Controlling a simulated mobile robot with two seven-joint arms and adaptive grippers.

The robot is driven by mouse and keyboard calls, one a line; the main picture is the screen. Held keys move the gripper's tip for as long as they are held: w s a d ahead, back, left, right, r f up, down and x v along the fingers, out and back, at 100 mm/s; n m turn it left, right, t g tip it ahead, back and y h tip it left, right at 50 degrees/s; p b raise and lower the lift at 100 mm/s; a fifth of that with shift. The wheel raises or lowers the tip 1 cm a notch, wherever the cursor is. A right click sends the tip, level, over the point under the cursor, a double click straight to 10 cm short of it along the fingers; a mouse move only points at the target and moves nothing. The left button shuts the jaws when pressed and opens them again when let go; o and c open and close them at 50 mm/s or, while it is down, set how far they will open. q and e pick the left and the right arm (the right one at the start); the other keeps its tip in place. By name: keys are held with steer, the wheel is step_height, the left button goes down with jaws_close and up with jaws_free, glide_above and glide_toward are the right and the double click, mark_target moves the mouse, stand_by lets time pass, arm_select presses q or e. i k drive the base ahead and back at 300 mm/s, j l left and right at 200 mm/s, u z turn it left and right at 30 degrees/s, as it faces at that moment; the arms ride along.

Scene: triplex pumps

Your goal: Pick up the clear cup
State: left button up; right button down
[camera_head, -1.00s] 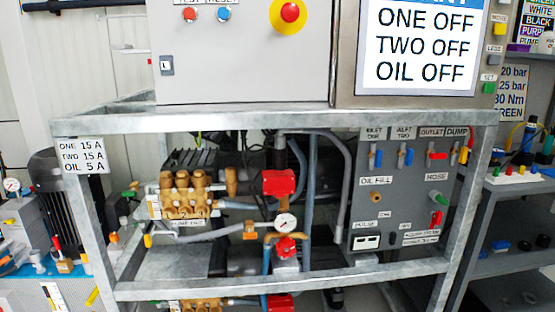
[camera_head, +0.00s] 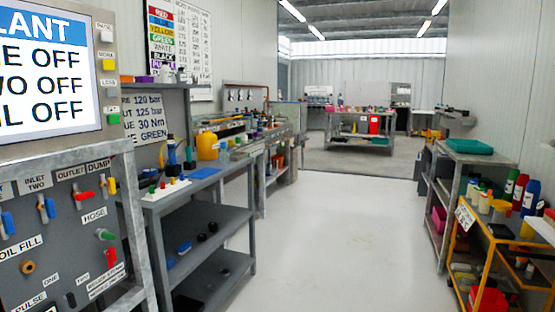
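I cannot make out a clear cup in the head view. Small items stand on the benches and shelves, but they are too small or distant to tell one as a clear cup. Neither of my grippers shows in the view.
The pump rig's grey valve panel (camera_head: 65,235) stands close at the left. Beside it is a grey shelf bench (camera_head: 205,212). A yellow cart (camera_head: 483,237) with bottles stands at the right. A table (camera_head: 358,138) stands at the far end. The pale floor (camera_head: 345,235) between is clear.

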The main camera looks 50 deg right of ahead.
mark_target(224, 157)
steer(key=z, duration=1.3)
steer(key=i+l, duration=0.4)
steer(key=i+l+u, duration=0.1)
steer(key=i+l, duration=0.35)
steer(key=l, duration=0.15)
steer(key=i+l, duration=0.8)
steer(key=l, duration=0.2)
steer(key=i+l+u, duration=0.1)
steer(key=i+l, duration=0.3)
steer(key=l, duration=0.15)
